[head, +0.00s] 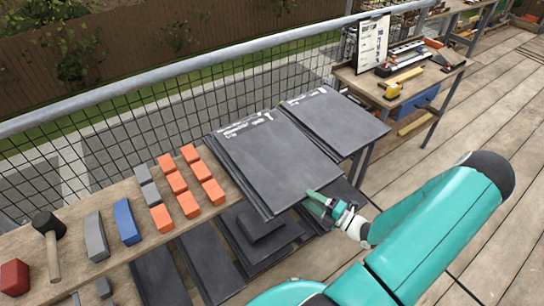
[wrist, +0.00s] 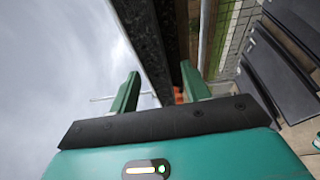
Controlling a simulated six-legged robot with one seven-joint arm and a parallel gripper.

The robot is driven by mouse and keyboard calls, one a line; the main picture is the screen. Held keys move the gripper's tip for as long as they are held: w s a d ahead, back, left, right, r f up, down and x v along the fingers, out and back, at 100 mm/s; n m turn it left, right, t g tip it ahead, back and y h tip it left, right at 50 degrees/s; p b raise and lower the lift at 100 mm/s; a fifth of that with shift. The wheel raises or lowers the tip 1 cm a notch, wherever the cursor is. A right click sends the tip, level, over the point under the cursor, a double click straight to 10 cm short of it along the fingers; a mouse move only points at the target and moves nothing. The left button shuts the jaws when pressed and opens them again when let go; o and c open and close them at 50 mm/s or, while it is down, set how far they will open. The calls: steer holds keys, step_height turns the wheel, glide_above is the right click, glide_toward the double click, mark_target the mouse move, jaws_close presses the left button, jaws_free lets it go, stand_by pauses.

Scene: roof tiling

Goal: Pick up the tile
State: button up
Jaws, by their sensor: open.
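Dark grey slate tiles lie in a stack (head: 275,155) on the bench in the middle of the head view, with pale marks along the far edge. My gripper (head: 322,203) is at the near right edge of this stack. In the wrist view, my gripper (wrist: 160,88) is open, with one green finger on each side of a dark speckled tile edge (wrist: 148,40). The edge runs down between the fingers, and I see gaps beside it. Whether a finger touches the tile cannot be told.
A second tile stack (head: 335,118) lies just right of the first. Orange blocks (head: 178,183), a blue block (head: 127,221) and a mallet (head: 50,240) are on the bench at left. More slabs (head: 210,262) sit below. A mesh railing (head: 140,130) runs behind.

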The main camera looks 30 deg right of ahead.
mark_target(299, 190)
steer(key=x, duration=0.5)
steer(key=shift+w+a+r, duration=0.15)
steer(key=shift+a+r, duration=0.1)
jaws_close()
steer(key=shift+r, duration=0.1)
stand_by(1.1)
